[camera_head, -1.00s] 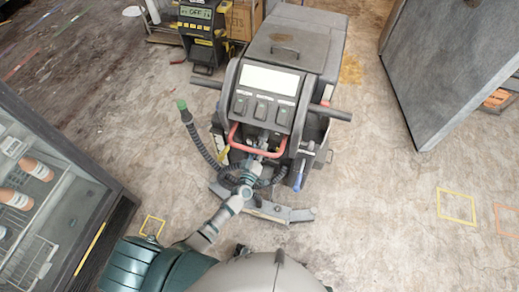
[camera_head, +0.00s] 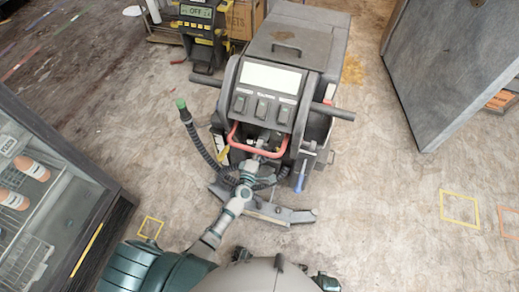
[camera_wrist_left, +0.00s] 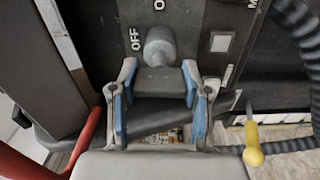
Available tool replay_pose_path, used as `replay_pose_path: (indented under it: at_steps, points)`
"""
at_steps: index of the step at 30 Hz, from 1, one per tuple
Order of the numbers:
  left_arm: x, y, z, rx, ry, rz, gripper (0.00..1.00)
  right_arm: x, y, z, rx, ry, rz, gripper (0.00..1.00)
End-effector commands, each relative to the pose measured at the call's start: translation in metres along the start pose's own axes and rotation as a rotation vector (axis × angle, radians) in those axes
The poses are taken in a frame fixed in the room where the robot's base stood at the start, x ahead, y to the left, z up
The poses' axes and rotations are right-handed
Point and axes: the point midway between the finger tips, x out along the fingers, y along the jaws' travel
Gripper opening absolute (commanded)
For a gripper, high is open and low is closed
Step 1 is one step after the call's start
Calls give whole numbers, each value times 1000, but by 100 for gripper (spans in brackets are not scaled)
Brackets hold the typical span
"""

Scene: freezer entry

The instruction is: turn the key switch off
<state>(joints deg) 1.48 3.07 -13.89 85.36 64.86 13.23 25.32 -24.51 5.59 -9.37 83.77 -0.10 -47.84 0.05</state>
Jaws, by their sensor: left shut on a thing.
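The floor machine (camera_head: 262,75) stands ahead, with a sloped panel and a red handle bar (camera_head: 232,139). My left gripper (camera_head: 262,147) reaches its front below the panel. In the left wrist view, the grey key switch (camera_wrist_left: 160,46) sits on a dark panel. My left gripper (camera_wrist_left: 156,100) has blue-padded fingers on either side of a grey part just below the knob and is shut on the switch. The exact contact is partly hidden. My right gripper is not seen.
A black hose with a green tip (camera_head: 183,110) curves beside the machine. A yellow-tipped lever (camera_wrist_left: 253,150) is right of my fingers. A glass-front cabinet (camera_head: 80,170) stands at left and a grey door (camera_head: 450,70) at right.

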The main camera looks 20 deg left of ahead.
Motion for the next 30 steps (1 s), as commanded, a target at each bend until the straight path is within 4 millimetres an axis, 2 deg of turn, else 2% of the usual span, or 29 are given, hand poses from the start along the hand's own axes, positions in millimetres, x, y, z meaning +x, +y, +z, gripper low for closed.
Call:
replay_pose_path:
  at_steps: [9,21,22,24,25,30]
  points:
    - [0,-2,-3,-68,4,-2,12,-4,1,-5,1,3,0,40]
    - [0,-3,-3,-73,5,-4,12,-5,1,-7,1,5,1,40]
    - [-1,-3,-3,-73,5,-4,52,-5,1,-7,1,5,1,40]
    - [-1,-3,-3,-73,4,-4,70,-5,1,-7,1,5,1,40]
    - [-1,-3,-3,-73,4,-4,73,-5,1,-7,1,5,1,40]
    - [-1,-2,-1,-72,2,-3,73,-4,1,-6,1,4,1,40]
